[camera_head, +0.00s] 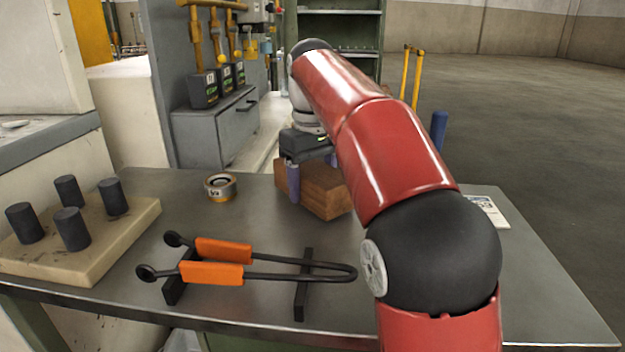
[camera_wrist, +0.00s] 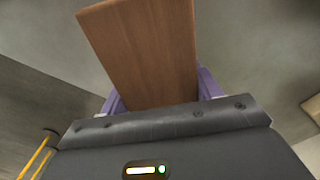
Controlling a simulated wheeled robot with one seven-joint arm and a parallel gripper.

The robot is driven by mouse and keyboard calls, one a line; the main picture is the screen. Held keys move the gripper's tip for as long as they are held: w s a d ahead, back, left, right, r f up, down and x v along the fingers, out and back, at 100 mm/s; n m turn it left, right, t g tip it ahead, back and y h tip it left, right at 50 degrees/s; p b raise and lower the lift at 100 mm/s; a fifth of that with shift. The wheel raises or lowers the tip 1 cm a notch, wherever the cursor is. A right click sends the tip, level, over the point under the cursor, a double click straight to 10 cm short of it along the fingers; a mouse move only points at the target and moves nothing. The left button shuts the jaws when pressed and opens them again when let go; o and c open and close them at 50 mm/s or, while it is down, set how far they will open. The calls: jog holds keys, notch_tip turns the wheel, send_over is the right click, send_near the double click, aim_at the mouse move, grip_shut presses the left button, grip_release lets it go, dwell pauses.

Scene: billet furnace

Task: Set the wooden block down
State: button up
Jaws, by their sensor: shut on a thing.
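The wooden block (camera_head: 322,190) is brown and box-shaped. In the head view it is at the far middle of the grey metal table (camera_head: 230,245). My gripper (camera_head: 307,170) is shut on the block, with a purple finger against its near side. In the wrist view the block (camera_wrist: 145,50) sits between the two purple fingers and extends away from the gripper body. I cannot tell from these views whether the block's underside touches the table. My arm hides part of the table to the right of the block.
A tape roll (camera_head: 220,187) lies left of the block. Orange-handled tongs (camera_head: 222,262) rest on black supports in front. A pale board (camera_head: 110,235) with several dark cylinders is at the left. A white paper card (camera_head: 488,210) lies at the right. The table's front right is clear.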

jog(key=shift+f, duration=0.35)
jog(key=o, duration=1.3)
jog(key=shift+r, duration=0.1)
